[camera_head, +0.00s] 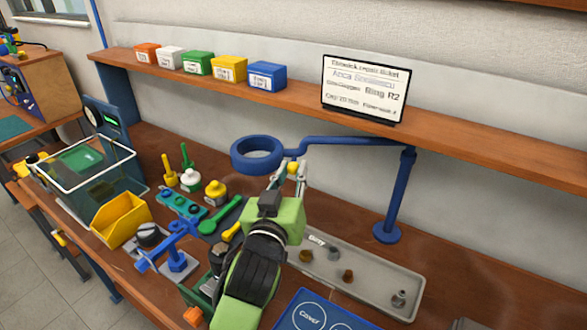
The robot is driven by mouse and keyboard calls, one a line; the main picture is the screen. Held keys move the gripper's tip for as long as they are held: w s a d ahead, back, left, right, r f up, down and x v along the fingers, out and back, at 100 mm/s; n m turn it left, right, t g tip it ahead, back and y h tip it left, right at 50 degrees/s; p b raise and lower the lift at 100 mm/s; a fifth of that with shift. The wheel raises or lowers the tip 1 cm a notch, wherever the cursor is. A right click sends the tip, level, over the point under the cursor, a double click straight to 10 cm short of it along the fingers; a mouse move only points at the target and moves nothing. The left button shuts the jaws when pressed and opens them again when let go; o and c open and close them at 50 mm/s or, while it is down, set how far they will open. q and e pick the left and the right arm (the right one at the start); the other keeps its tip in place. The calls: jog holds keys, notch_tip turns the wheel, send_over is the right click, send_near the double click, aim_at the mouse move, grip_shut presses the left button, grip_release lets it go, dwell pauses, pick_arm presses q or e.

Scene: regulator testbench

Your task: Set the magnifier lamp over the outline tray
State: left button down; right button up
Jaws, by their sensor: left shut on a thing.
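The magnifier lamp (345,142) is blue, with a ring head (257,153) on a jointed arm and a post standing on a round base at the right of the bench. Its head hangs above the bench, left of the post. My left gripper (291,168) is shut on the lamp near a small yellow knob, just right of the ring. A blue tray with white outlines and the word "Cover" (301,311), which looks like the outline tray, lies at the bottom edge, partly cut off. The lamp head is well behind it and to its left. My right gripper is out of view.
A long grey tray (388,305) with several small metal parts lies between the lamp base and the blue tray. A yellow bin (121,219), tools and bottles crowd the left. A shelf (310,105) with coloured boxes and a screen (364,88) runs behind.

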pick_arm(q)
jog(key=c, duration=2.1)
grip_release()
jog(key=v, duration=1.2)
